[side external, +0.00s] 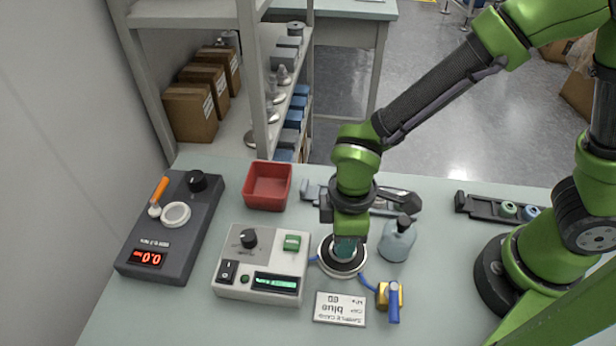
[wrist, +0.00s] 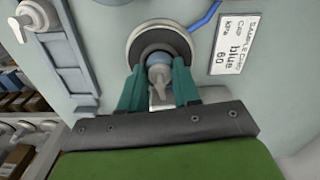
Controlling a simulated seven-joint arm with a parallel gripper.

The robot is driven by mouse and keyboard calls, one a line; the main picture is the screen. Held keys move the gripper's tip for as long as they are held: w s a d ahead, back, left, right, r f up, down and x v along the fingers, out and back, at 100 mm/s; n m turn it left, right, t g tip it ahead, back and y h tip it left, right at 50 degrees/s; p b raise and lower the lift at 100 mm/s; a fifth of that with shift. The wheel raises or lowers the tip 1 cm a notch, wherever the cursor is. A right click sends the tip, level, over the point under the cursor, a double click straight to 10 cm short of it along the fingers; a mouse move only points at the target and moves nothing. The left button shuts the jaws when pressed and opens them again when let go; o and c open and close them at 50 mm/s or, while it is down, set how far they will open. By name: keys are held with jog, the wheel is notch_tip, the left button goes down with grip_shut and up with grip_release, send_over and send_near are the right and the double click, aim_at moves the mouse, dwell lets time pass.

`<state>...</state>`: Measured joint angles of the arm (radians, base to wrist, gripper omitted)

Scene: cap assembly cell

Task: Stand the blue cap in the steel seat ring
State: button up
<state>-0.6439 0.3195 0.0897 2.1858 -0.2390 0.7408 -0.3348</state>
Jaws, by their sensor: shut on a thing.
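The steel seat ring (side external: 321,258), a bright rim around a dark centre, lies on the pale green table; the wrist view also shows it (wrist: 134,40). My gripper (side external: 346,247) points down over the ring. In the wrist view its two teal fingers (wrist: 158,82) are closed on the blue cap (wrist: 159,61), which has a pale grey stem toward me. The cap overlaps the near part of the ring's dark centre in that view. Whether it touches the seat cannot be told. In the side view the fingers hide the cap.
A sample card (side external: 340,308) reading blue, 60 kPa lies in front of the ring. A control box (side external: 262,262) is left of it, a spray bottle (side external: 397,240) right, and a brass-and-blue valve (side external: 390,297) front right. A red bin (side external: 268,186) and a cap rack (side external: 490,207) stand farther back.

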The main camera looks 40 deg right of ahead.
jog(key=shift+f, duration=0.1)
jog(key=o, duration=0.8)
jog(key=shift+r, duration=3.55)
jog(key=shift+f, duration=0.1)
jog(key=d+r+m+t, duration=0.2)
jog(key=d+r+m, duration=0.2)
jog(key=d, duration=0.2)
jog(key=d+r+m+t+y, duration=0.1)
jog(key=d+r+m+t, duration=0.1)
jog(key=d+r+m, duration=0.3)
jog(key=s+d+r+m+t+y, duration=0.1)
jog(key=d+r+m+t, duration=0.2)
jog(key=d+r+m, duration=0.2)
jog(key=shift+d, duration=1.35)
